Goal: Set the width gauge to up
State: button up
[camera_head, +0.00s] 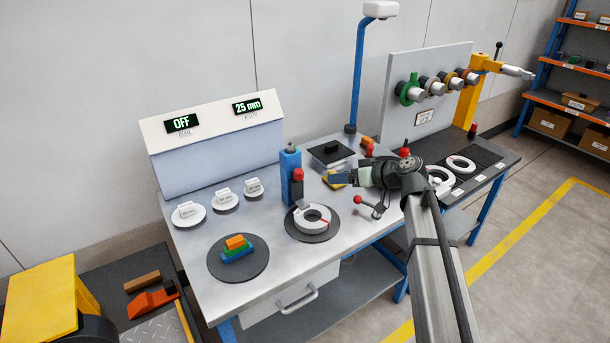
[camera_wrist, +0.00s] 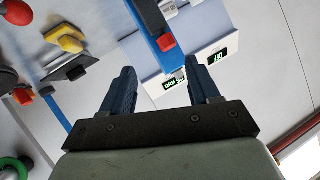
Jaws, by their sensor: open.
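The width gauge appears to be the blue post (camera_head: 286,172) at the table's middle, with a dark block and red cap (camera_head: 298,175) on its front. A white ring (camera_head: 312,218) lies on a round dark pad at its foot. The right display (camera_head: 248,106) reads 25 mm. My gripper (camera_head: 338,180) is right of the post, apart from it, fingers pointing left. In the wrist view my gripper (camera_wrist: 160,82) is open and empty. The post (camera_wrist: 148,22) and its red part (camera_wrist: 166,42) show beyond the fingers. The ring is not clear there.
A red-knobbed lever (camera_head: 358,199) stands below my gripper. A yellow piece (camera_wrist: 65,38) lies close by. Stacked coloured blocks (camera_head: 237,246) and several white discs (camera_head: 189,214) are at the left. The left display (camera_head: 181,123) reads OFF. A blue lamp pole (camera_head: 358,70) rises behind.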

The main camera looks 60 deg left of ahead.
aim_at(303, 174)
jog(key=s+a+f+n, duration=0.1)
jog(key=a, duration=0.3)
jog(key=s+a+f+n, duration=0.1)
jog(key=s+a+n, duration=0.1)
jog(key=a, duration=0.2)
jog(key=s+a+f+n, duration=0.1)
jog(key=s+a+f, duration=0.1)
jog(key=a, duration=0.2)
jog(key=shift+s+f+y, duration=0.1)
jog(key=shift+y, duration=0.2)
dwell(0.3)
grip_shut()
dwell(0.5)
